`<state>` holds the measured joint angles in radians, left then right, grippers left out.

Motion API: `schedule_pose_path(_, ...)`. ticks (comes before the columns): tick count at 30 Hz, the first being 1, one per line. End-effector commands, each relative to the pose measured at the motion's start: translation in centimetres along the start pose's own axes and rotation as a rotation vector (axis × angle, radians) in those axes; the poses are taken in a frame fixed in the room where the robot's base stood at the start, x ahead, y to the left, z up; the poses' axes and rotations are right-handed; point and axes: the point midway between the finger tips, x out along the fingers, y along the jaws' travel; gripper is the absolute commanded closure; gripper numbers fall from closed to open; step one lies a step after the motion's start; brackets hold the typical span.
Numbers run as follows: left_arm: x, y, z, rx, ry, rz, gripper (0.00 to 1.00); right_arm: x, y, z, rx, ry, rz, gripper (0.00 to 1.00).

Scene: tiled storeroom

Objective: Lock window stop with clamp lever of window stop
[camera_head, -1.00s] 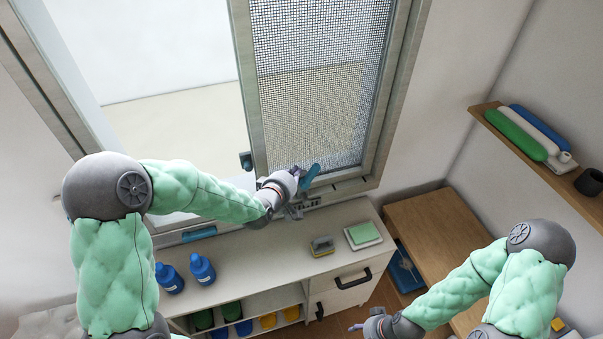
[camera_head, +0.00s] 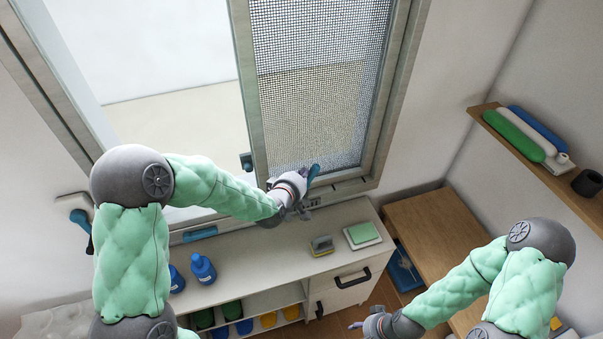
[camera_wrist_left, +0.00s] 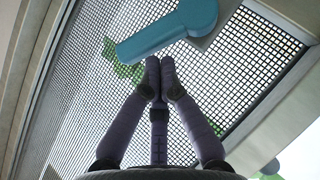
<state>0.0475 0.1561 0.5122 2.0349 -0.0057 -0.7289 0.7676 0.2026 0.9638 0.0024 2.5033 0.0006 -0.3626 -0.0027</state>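A blue lever (camera_head: 313,172) with a rounded head stands at the lower part of the meshed window sash. It also shows in the left wrist view (camera_wrist_left: 165,34), in front of the mesh with a grey mount behind its round end. I cannot tell whether it is the clamp lever of the window stop. My left gripper (camera_head: 300,203) is beside the lever and partly covers it. In the wrist view its dark fingers (camera_wrist_left: 160,66) converge with tips together, just short of the lever's lower edge, holding nothing visible. My right gripper (camera_head: 366,327) is low, away from the window, its fingers unclear.
A second blue lever (camera_head: 80,217) is on a pale mount at the left. A blue handle (camera_head: 200,233) lies along the sill. The cabinet top (camera_head: 285,237) below carries blue bottles (camera_head: 203,269), a small brush-like block (camera_head: 322,245) and a green-topped pad (camera_head: 363,234).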

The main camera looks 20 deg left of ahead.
Motion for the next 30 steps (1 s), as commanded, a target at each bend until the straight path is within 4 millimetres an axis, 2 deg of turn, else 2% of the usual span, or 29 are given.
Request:
schedule_pose_path(23, 0.4, 0.6, 0.5, 0.088, -0.002, -0.088, 1.00, -2.2, -0.8, 0.1, 0.000, 0.000, 0.000, 0.52)
schedule_pose_path(30, 0.7, 1.2, 0.8, 0.153, -0.004, -0.153, 1.00, -4.3, -1.5, 0.2, 0.000, 0.000, 0.000, 0.52)
